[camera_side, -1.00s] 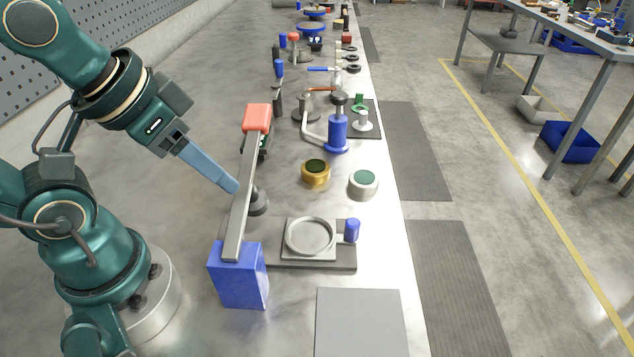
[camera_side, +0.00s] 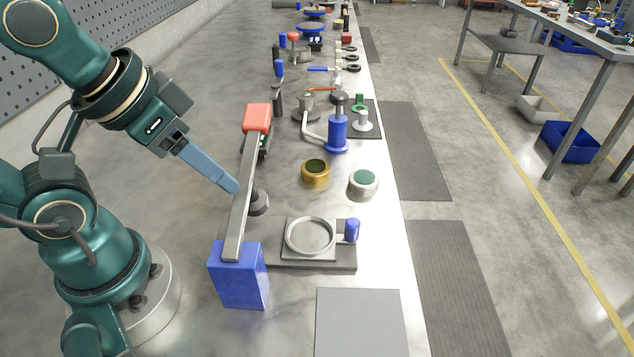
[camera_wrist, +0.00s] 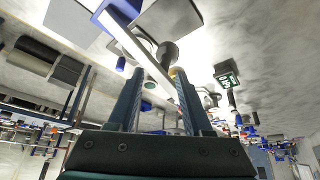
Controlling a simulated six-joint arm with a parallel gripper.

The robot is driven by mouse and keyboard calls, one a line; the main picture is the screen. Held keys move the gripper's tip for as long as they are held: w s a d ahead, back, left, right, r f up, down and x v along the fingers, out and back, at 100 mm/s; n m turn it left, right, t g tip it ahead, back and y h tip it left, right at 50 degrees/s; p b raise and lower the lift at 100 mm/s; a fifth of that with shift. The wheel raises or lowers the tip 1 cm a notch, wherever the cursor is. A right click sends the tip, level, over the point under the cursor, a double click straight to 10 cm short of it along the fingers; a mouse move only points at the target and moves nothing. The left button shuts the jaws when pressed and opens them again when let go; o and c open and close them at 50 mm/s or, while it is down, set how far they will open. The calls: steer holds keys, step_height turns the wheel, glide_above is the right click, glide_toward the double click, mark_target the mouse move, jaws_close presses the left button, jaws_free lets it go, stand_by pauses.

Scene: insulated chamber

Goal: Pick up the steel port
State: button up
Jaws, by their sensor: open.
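The steel port (camera_side: 363,184) is a short pale silver ring-shaped body with a dark green inside. It stands upright on the bench near its right edge, in the side view. My gripper (camera_side: 236,187) is in the air well to the left of it, pointing down and right, behind or beside the long grey bar. In the wrist view my gripper (camera_wrist: 158,75) has its two fingers apart with no object clearly held between them. I cannot clearly make out the steel port in the wrist view.
A brass port (camera_side: 315,173) stands just left of the steel one. A grey bar (camera_side: 243,200) with a red end rises from a blue block (camera_side: 239,275). A round dish fixture (camera_side: 310,238) lies in front, and a blue post (camera_side: 337,132) stands behind. A grey plate (camera_side: 361,325) lies nearest.

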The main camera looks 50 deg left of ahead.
steer(key=o, duration=0.8)
